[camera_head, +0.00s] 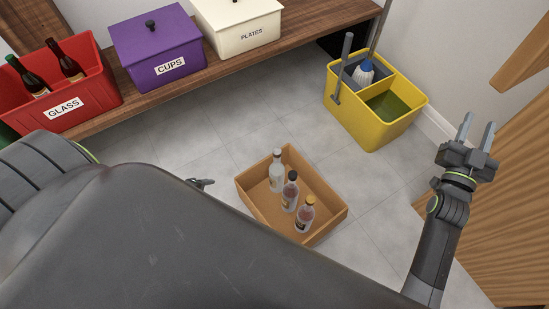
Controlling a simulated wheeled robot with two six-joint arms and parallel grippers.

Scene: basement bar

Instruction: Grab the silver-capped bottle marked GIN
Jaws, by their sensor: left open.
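A brown open box (325,232) stands on the tiled floor with three bottles in a row inside it. The far bottle (276,176) is clear with a pale silver-looking cap. The middle bottle (290,192) has a dark cap, and the near bottle (306,214) has an orange-yellow cap. Their labels are too small to read. My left gripper (207,183) is open, left of the box and apart from it, mostly hidden behind my own body. My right gripper (476,134) is open and empty at the right, well away from the bottles.
A yellow mop bucket (369,133) stands behind the box. A wooden shelf (117,111) at the back holds a red GLASS crate (88,112) with bottles, a purple CUPS box (150,52) and a cream PLATES box (238,20). Wood panelling is at the right. Floor around the box is clear.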

